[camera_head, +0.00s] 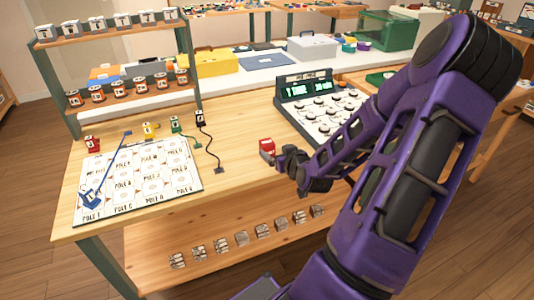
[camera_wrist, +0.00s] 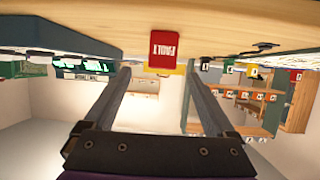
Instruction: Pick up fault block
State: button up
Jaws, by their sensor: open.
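The fault block (camera_head: 267,146) is a small red block near the front edge of the wooden workbench, left of the dial console. In the wrist view, which is upside down, the red block (camera_wrist: 163,48) shows the word FAULT and sits between the lines of the two fingers. My gripper (camera_head: 272,158) is right beside the block at the bench edge. In the wrist view my gripper (camera_wrist: 158,70) has its two fingers wide apart with nothing held. I cannot tell whether a finger touches the block.
The dial console (camera_head: 318,110) stands just right of the block. A black cable with plug (camera_head: 210,147) lies to its left. A white labelled board (camera_head: 140,180) covers the bench's left part. A lower shelf (camera_head: 230,235) holds several small grey blocks.

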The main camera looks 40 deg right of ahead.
aim_at(270, 147)
jog(key=b+x, duration=0.1)
jog(key=x, duration=0.7)
jog(key=shift+w+a, duration=0.15)
grip_shut()
dwell(0.3)
